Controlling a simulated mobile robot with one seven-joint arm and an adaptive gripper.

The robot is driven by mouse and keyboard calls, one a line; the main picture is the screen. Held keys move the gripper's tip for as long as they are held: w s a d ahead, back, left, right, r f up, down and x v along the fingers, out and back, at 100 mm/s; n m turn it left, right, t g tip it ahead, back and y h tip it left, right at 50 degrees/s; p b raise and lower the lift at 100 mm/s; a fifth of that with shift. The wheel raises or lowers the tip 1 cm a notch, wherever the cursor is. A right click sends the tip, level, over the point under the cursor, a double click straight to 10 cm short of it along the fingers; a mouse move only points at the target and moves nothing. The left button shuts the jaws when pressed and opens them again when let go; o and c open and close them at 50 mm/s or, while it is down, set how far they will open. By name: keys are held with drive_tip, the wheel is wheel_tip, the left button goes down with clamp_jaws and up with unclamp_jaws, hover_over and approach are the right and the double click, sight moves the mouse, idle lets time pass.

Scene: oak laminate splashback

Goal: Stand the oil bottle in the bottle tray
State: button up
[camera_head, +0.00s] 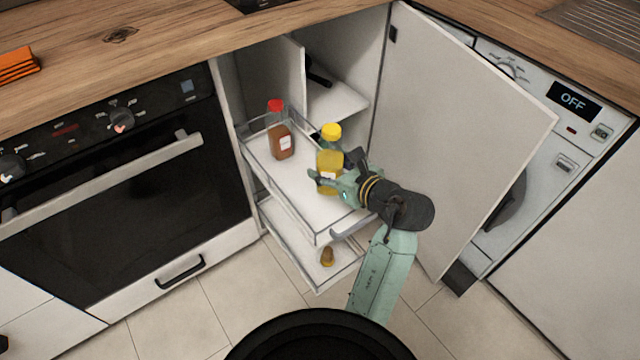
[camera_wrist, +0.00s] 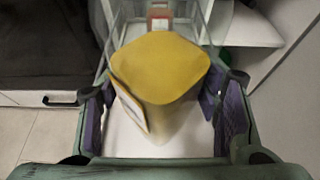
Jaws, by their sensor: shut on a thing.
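The oil bottle (camera_head: 329,160), with a yellow cap and yellow oil, is upright between the fingers of my gripper (camera_head: 328,182). In the wrist view the bottle (camera_wrist: 158,75) fills the middle, with a finger pad against each side and part of a label on its left. My gripper is shut on it. The bottle tray (camera_head: 285,188) is the upper pull-out shelf with a clear rim, drawn out of the cabinet. The bottle is over or on its right part; I cannot tell whether its base touches the floor of the tray.
A red-capped bottle of brown liquid (camera_head: 281,138) stands at the back of the tray. A lower pull-out shelf (camera_head: 310,272) holds a small brownish item (camera_head: 327,256). The open cabinet door (camera_head: 450,130) stands close on the right, the oven (camera_head: 120,190) on the left.

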drive_tip(key=shift+f, duration=3.75)
drive_tip(key=shift+f, duration=0.2)
drive_tip(key=o, duration=1.7)
